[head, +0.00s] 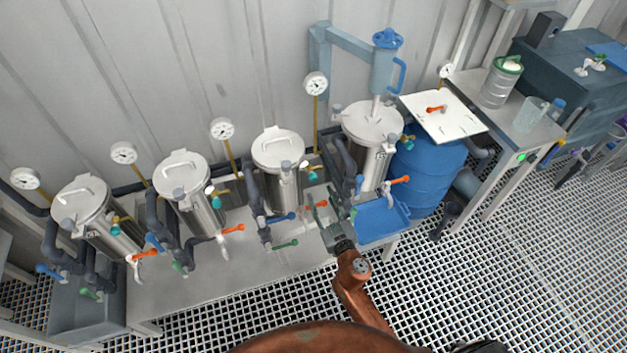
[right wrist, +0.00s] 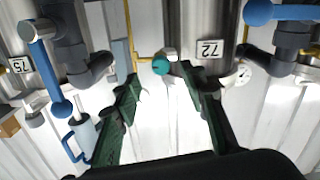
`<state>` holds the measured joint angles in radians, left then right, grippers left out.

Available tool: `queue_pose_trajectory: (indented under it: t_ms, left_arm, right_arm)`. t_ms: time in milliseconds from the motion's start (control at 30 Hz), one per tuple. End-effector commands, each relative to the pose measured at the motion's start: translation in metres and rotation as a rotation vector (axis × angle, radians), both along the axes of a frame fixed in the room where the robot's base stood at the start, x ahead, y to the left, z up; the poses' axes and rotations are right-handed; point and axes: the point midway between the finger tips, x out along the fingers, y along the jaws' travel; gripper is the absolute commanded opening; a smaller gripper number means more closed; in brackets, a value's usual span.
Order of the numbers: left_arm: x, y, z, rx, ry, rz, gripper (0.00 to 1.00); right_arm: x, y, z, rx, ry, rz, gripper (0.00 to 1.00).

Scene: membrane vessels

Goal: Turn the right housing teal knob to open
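Steel housings stand in a row along the wall; the rightmost one (head: 371,138) has a teal knob (head: 408,144) at its upper right. The housing to its left (head: 279,164) has another teal knob (head: 312,176) on its right side. My right gripper (head: 322,212) is in front of the gap between these two housings, fingers towards the wall. In the right wrist view a teal knob (right wrist: 160,67) shows beyond and between the two spread green fingers (right wrist: 166,92), near the label 72. The fingers are apart and hold nothing. My left gripper is not in view.
Grey pipes and blue (head: 283,217), orange (head: 399,180) and green levers crowd the space around the gripper. A blue tray (head: 383,222) lies to its right, before a blue barrel (head: 427,178). A grey bench (head: 200,284) runs below the housings.

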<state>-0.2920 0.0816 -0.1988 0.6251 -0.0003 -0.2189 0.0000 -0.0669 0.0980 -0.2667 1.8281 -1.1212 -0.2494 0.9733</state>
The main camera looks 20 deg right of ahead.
Motion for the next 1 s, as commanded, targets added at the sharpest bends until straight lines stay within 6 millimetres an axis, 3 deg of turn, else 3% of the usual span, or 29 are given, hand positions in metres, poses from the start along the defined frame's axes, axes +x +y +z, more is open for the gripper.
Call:
queue_pose_trajectory:
  t_ms: [200,500,900,1000]
  left_arm:
    - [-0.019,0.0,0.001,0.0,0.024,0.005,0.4]
    - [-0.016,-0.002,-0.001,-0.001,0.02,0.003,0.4]
    - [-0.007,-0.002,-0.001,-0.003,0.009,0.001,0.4]
    - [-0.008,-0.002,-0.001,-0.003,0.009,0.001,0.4]
  right_arm:
    - [0.027,0.002,0.006,-0.002,-0.011,0.002,0.39]
    - [0.068,0.003,0.003,-0.002,-0.006,0.0,0.39]
    - [0.076,0.003,0.003,0.0,-0.006,0.0,0.39]
    - [0.076,0.003,0.003,0.0,-0.006,0.0,0.32]
